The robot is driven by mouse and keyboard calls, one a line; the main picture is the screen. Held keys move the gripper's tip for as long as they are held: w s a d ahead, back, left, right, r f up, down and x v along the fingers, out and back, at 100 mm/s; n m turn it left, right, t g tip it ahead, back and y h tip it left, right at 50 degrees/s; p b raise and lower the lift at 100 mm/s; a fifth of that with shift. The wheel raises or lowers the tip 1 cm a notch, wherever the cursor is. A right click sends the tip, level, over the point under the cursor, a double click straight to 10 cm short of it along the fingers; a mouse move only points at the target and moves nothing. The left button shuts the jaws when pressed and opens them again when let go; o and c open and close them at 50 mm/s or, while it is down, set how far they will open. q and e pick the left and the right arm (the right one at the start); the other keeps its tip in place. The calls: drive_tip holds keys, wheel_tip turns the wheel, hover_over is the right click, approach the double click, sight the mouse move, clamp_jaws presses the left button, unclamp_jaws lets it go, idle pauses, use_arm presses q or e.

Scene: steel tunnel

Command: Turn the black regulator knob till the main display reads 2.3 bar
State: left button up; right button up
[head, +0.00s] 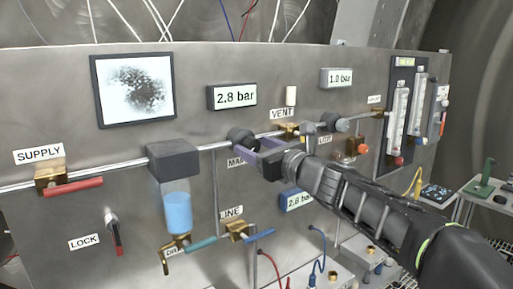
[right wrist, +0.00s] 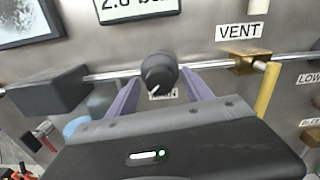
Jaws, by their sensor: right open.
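The black regulator knob (head: 240,136) sits on the horizontal pipe below the main display (head: 232,97), which reads 2.8 bar. In the right wrist view the knob (right wrist: 158,72) shows a white pointer mark towards its lower left; the main display (right wrist: 138,8) is cut off at the top. My right gripper (head: 247,148) is open, with its purple fingers on either side of the knob. I cannot tell whether either finger touches it. The label below the knob is partly hidden by the gripper. My left gripper is not in view.
A grey regulator knob (head: 335,123) sits right of the brass VENT valve (head: 286,130), below a 1.0 bar display (head: 336,78). A lower display (head: 296,200) reads 2.8 bar, partly covered by my arm. A dark block (head: 173,160) with a blue bowl stands left of the knob.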

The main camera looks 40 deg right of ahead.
drive_tip(key=shift+c, duration=0.6)
clamp_jaws()
drive_tip(key=shift+f+n+b, duration=0.1)
drive_tip(key=shift+n+b, duration=0.2)
drive_tip(key=n+b, duration=0.2)
drive_tip(key=n, duration=0.1)
drive_tip(key=shift+f+n+b, duration=0.1)
drive_tip(key=shift+n+b, duration=0.3)
drive_tip(key=n+b, duration=0.2)
drive_tip(key=n, duration=0.1)
drive_tip(key=shift+n+b, duration=0.45)
drive_tip(key=shift+n, duration=0.75)
